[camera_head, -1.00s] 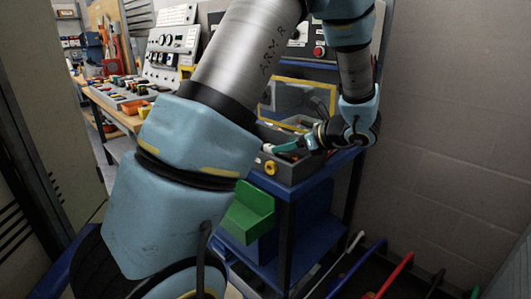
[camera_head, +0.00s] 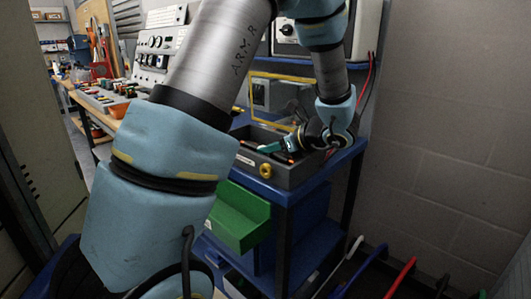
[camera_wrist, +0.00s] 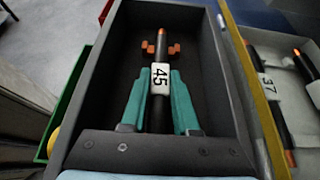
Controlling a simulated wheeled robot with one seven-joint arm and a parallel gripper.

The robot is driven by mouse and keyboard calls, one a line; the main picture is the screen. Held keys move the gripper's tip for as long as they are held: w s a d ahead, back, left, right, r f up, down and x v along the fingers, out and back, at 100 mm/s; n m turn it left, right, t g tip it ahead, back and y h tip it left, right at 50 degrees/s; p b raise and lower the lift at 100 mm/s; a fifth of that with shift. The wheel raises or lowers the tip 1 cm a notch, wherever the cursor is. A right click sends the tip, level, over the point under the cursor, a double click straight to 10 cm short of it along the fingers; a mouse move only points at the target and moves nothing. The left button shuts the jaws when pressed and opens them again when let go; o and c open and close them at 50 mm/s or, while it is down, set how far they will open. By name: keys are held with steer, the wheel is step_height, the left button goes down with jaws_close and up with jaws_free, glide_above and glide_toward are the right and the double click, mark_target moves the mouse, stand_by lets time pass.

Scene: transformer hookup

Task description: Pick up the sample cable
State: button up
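A short black sample cable with an orange end and a white label "45" (camera_wrist: 160,76) lies in a dark compartment of a grey tray (camera_head: 292,175). The cable's near end is hidden by the gripper's palm. In the head view, my gripper (camera_head: 268,147) is low over the tray and the cable is too small to make out.
A green bin (camera_head: 238,216) hangs on the blue cart (camera_head: 325,165). A workbench with panels (camera_head: 115,108) stands behind at left.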

jaws_close()
steer(key=shift+r, duration=0.15)
stand_by(0.4)
